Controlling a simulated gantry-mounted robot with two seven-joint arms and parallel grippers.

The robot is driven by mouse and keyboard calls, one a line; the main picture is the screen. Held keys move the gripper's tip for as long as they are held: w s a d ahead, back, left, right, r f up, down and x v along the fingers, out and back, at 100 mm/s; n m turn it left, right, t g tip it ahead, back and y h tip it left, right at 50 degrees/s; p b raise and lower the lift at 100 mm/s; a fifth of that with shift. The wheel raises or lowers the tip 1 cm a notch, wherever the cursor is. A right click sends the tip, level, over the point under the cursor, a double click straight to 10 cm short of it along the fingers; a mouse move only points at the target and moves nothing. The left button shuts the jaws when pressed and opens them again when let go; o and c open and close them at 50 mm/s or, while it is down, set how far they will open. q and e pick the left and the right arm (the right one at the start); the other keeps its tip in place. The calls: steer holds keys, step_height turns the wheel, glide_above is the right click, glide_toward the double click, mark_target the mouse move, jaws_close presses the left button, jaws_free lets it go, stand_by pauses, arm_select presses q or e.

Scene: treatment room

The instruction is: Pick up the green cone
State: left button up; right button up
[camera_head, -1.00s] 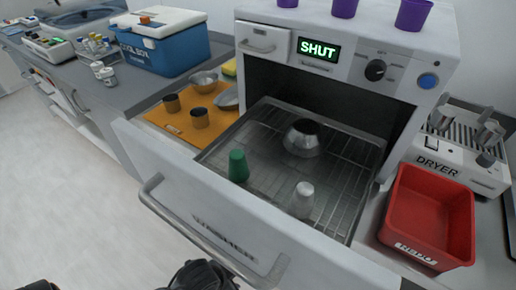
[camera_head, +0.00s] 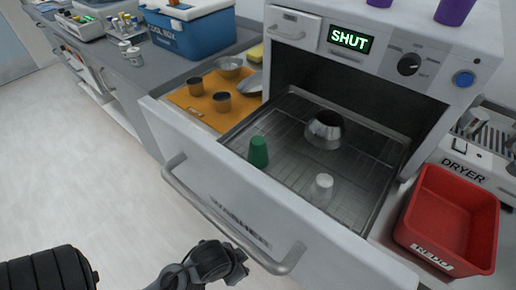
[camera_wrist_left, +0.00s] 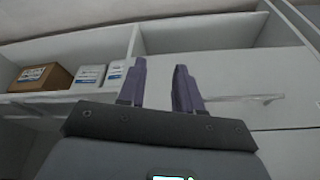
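The green cone (camera_head: 258,152) stands upright on the wire rack (camera_head: 290,152) in the washer's pulled-out drawer, near its left front side. A white cone (camera_head: 321,187) stands to its right, nearer the front. A metal vessel (camera_head: 323,130) sits farther back on the rack. My left gripper (camera_wrist_left: 160,68) shows in the left wrist view with two purple fingers apart and nothing between them. In the head view only dark links of my arm show at the bottom, in front of the drawer and well apart from the green cone. My right gripper is not in view.
The drawer's front wall and handle (camera_head: 222,222) stand between my arm and the rack. An orange mat (camera_head: 186,97) with metal cups lies at left, and a red bin (camera_head: 425,215) stands at right. The left wrist view shows shelves with a cardboard box (camera_wrist_left: 40,77).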

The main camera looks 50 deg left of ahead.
arm_select(q)
steer(key=shift+o, duration=0.2)
steer(key=o, duration=0.5)
steer(key=shift+o, duration=0.2)
